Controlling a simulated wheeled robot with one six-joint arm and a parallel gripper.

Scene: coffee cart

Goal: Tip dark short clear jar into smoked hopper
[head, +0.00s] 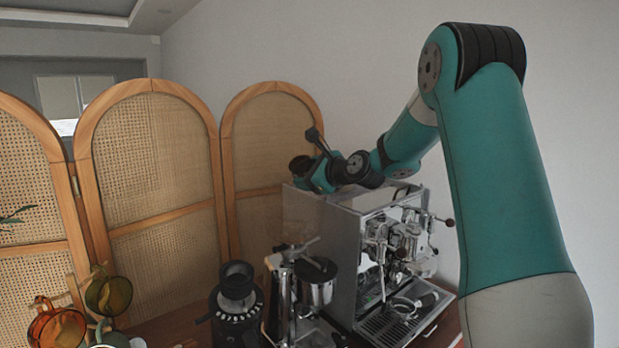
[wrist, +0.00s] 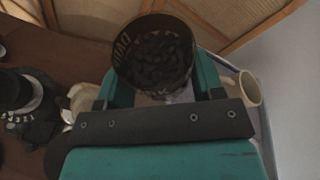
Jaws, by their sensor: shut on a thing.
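My gripper (head: 314,172) is raised above the back left corner of the espresso machine. It is shut on the short clear jar (wrist: 183,72). In the wrist view I look into the jar's round mouth, and dark beans lie inside. Lettering shows on its wall. In the head view the jar (head: 301,165) is a small dark shape at the gripper's end. The smoked hopper (head: 237,279) appears to be the dark top of the black grinder, lower left of my gripper and apart from the jar. The black grinder (wrist: 18,105) is at the left edge of the wrist view.
The espresso machine (head: 355,255) stands below my arm. A silver grinder (head: 316,285) stands between it and the black grinder. Amber (head: 57,328) and olive (head: 108,295) cups hang at lower left. Cane screens (head: 150,150) stand behind. A white cup (wrist: 249,89) is right of the jar.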

